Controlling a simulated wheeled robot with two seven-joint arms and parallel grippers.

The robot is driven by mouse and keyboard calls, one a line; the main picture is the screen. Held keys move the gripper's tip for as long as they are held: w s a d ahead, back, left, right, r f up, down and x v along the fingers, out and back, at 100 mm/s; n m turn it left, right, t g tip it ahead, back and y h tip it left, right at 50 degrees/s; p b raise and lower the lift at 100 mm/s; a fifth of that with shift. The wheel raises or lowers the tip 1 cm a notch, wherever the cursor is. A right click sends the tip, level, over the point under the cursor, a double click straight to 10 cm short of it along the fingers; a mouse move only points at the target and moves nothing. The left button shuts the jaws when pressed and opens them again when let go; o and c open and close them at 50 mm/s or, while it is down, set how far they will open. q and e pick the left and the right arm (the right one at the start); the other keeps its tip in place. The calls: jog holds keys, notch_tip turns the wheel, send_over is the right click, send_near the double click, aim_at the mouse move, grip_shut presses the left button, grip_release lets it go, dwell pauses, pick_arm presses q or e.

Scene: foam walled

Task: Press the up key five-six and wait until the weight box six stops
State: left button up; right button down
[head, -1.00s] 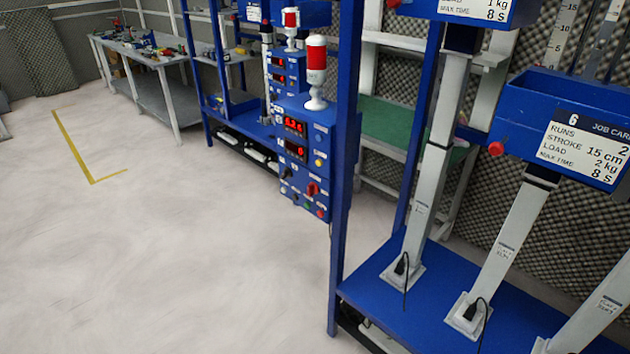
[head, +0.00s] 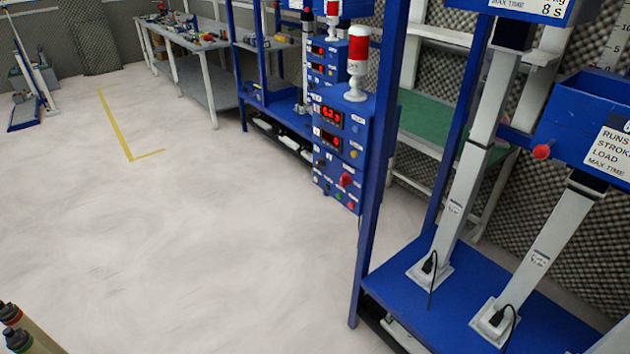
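Weight box six is the blue box (head: 573,128) at the right edge, on top of a pale column (head: 540,245) with a red knob at its left. Its job card (head: 612,155) is cut off by the frame edge; the number six shows only in the earlier frame. A blue control box (head: 338,165) on the rack post has two lit red displays, small knobs and buttons, and a red switch (head: 346,180). Its labels are too small to read, so I cannot tell which is the up key five-six. Neither of my grippers is in view.
A red and white beacon (head: 358,55) stands on the control box. A blue rack post (head: 375,190) and blue rack base (head: 440,300) stand at the right. Workbenches (head: 190,45) are at the back. Pale floor (head: 190,220) is open at left. Dark-capped rods (head: 14,325) show bottom left.

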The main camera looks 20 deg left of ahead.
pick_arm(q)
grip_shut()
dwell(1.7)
